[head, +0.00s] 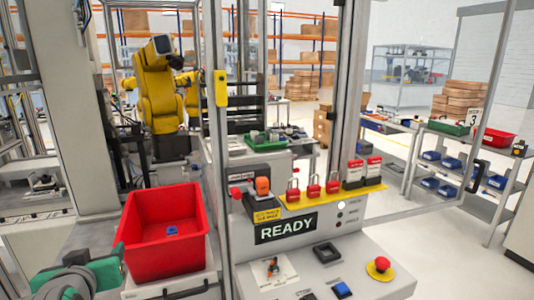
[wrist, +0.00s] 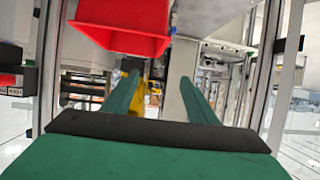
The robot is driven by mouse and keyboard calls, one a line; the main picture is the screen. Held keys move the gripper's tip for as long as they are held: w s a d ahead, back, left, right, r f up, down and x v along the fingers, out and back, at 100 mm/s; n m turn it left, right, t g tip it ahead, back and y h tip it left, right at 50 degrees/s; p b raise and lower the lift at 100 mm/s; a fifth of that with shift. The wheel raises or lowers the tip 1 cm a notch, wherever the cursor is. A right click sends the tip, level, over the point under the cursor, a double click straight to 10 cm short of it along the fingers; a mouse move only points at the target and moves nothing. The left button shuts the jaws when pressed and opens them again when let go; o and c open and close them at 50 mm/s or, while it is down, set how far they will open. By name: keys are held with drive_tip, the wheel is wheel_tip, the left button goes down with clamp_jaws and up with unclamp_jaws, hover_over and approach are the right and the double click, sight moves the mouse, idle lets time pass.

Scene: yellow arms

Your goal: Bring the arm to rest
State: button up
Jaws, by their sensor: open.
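My gripper (wrist: 160,82) is open in the wrist view, its two green fingers apart with nothing between them. Green and dark grey parts of my arm show at the lower left of the head view, beside the red bin (head: 160,255). The red bin also shows at the top of the wrist view (wrist: 120,40), above and beyond the left finger. A small blue piece (head: 172,230) lies inside the bin. My fingers look apart from the bin, though the exact gap is hard to tell.
A control panel with a READY sign (head: 286,228), red padlocks (head: 313,188) and a red emergency button (head: 381,265) stands right of the bin. A metal post (head: 218,130) rises between them. A yellow robot arm (head: 158,95) stands behind. Shelves (head: 465,165) are at the right.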

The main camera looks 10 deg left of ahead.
drive_tip(key=w+d+f+h, duration=0.1)
drive_tip(key=w+d+f, duration=0.25)
drive_tip(key=f, duration=0.45)
drive_tip(key=w+d+f, duration=0.2)
drive_tip(key=d+f, duration=0.3)
drive_tip(key=f, duration=0.3)
drive_tip(key=s+d+f+m+t+h, duration=0.2)
drive_tip(key=s+d+f, duration=0.2)
drive_tip(key=d+f, duration=1.05)
drive_tip(key=s+d+f+m+t+h, duration=0.1)
drive_tip(key=s+d+f, duration=0.3)
drive_tip(key=s+d, duration=0.25)
drive_tip(key=s+d+f+m+h, duration=0.1)
drive_tip(key=s+d+f, duration=0.3)
drive_tip(key=s+d, duration=0.25)
drive_tip(key=s+d+r+m, duration=0.1)
drive_tip(key=s+d, duration=0.1)
drive_tip(key=s, duration=0.3)
drive_tip(key=s+d+r+h, duration=0.1)
drive_tip(key=s+d, duration=0.1)
drive_tip(key=s, duration=0.4)
drive_tip(key=s+d+r+m+t+h, duration=0.1)
drive_tip(key=s+d, duration=0.1)
drive_tip(key=s, duration=0.3)
drive_tip(key=shift+s+d+m, duration=0.25)
drive_tip(key=shift+m, duration=0.05)
